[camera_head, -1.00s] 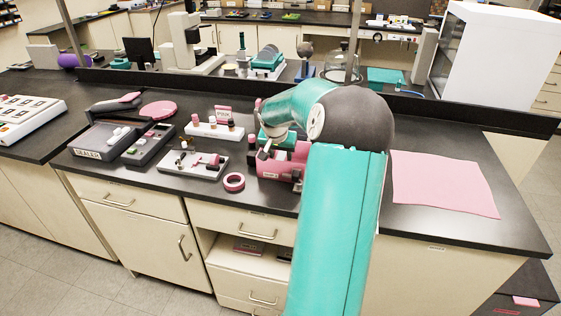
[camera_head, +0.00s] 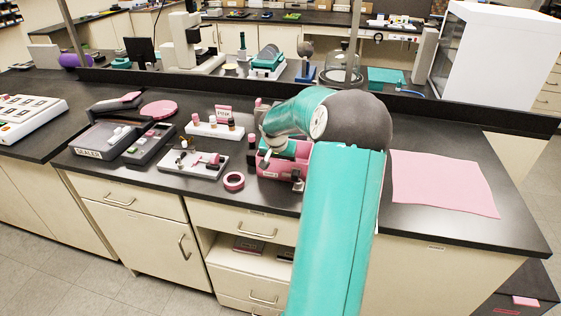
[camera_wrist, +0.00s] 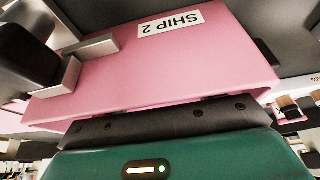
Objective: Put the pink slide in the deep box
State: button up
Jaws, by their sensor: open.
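A pink box (camera_head: 274,169) stands near the front edge of the black bench, partly hidden by my arm. In the wrist view a large pink panel (camera_wrist: 190,65) with an upside-down "SHIP 2" label fills much of the picture. My gripper (camera_head: 266,147) is over the left part of the pink box, largely hidden by my arm. Its dark and silver parts show at the left of the wrist view (camera_wrist: 80,58); I see nothing held. I cannot pick out the pink slide with certainty, nor tell which container is the deep box.
A white rack (camera_head: 205,131) stands behind. A sealer (camera_head: 95,140) is farther left. A pink mat (camera_head: 440,182) lies flat on the right.

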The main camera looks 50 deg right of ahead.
jog(key=shift+r, duration=0.15)
jog(key=shift+r, duration=0.35)
jog(key=v, duration=1.1)
jog(key=a+r+n+t, duration=0.1)
jog(key=a+r+n, duration=0.2)
jog(key=a, duration=0.9)
jog(key=a+r+n, duration=0.3)
jog(key=a, duration=1)
jog(key=s+a+n+t+y, duration=0.1)
jog(key=s+a+n+y, duration=0.1)
jog(key=s+a, duration=0.4)
jog(key=s+a+n+t+y, duration=0.1)
jog(key=s+a+n, duration=0.4)
jog(key=a, duration=0.8)
jog(key=shift+s+a+f+t+y, duration=0.15)
jog(key=shift+s+a+t+y, duration=0.25)
jog(key=shift+s+y, duration=0.25)
